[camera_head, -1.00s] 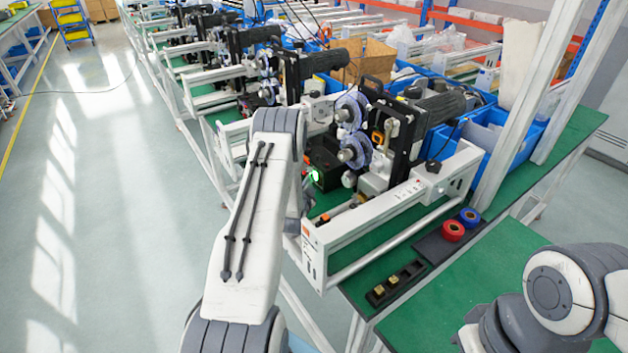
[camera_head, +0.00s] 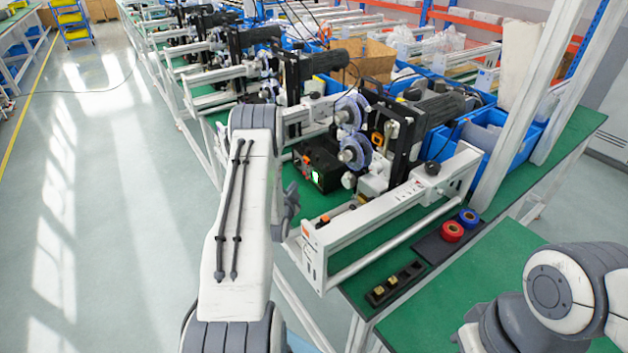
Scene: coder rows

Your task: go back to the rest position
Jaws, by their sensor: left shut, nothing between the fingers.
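My left arm reaches up the middle of the picture, its white and grey links covering part of the floor and the bench edge. My left gripper (camera_head: 290,203) shows partly behind the forearm, at the left front edge of the green bench. It is small and dark grey, shut, and holds nothing. It is beside the left end of the white machine frame; whether it touches anything cannot be told. Only a grey and white part of my right arm shows at the lower right. My right gripper is out of the picture.
The green bench (camera_head: 355,262) carries coder machines (camera_head: 405,135) in a row running back. A black box with a green light (camera_head: 318,172), a red roll (camera_head: 452,231), a blue roll (camera_head: 468,217) and a black tray (camera_head: 395,284) lie there. The floor (camera_head: 110,230) at left is clear.

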